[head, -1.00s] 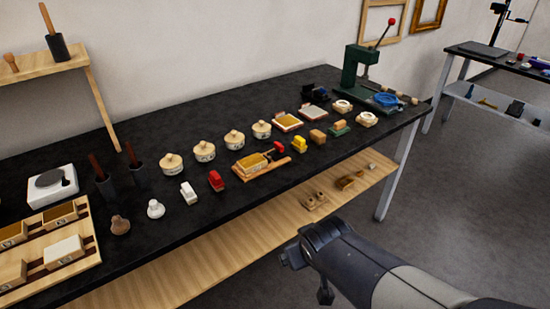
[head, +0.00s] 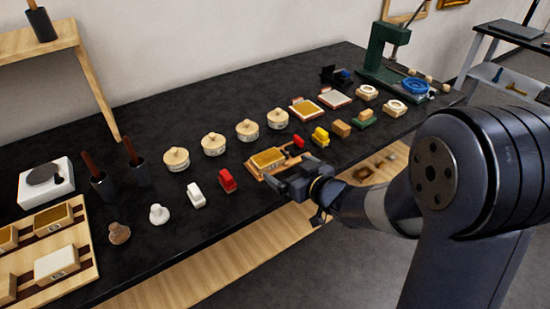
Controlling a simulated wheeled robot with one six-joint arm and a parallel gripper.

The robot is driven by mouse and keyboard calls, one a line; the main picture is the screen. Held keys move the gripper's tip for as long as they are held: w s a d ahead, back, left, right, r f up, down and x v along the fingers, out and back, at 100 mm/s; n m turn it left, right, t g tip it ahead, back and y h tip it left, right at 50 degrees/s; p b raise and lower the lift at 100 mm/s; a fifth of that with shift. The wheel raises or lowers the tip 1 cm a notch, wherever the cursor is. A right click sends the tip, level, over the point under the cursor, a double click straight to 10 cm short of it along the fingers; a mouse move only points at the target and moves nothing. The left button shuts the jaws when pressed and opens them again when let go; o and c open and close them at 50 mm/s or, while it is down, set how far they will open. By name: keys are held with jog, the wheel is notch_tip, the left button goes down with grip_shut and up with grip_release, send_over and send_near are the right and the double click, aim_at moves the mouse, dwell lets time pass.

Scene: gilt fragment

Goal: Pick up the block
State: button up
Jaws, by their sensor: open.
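Several small blocks stand in a row on the black table: a white one (head: 196,195), a red one (head: 227,181), a yellow one (head: 320,137) and a plain wooden one (head: 341,129). The picture does not show which is the task's block. My gripper (head: 284,183) is open and empty, at the table's front edge. It overlaps the front of a wooden tray (head: 252,168) with a golden-topped box (head: 268,159); I cannot tell whether it touches. It is right of the red block and in front of the yellow one.
Lidded pots (head: 213,144) stand behind the row. Two knobbed pieces, one white (head: 159,214) and one brown (head: 119,233), stand to the left, near a wooden rack (head: 85,255). A green press (head: 385,50) stands at the back right. A wooden shelf (head: 230,255) runs below the table.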

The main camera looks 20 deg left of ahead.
aim_at(268, 158)
jog(key=x, duration=0.3)
jog(key=shift+w+a+f, duration=0.1)
jog(key=shift+x, duration=2.7)
jog(key=shift+f, duration=0.2)
jog(key=shift+c, duration=0.4)
jog(key=c, duration=0.9)
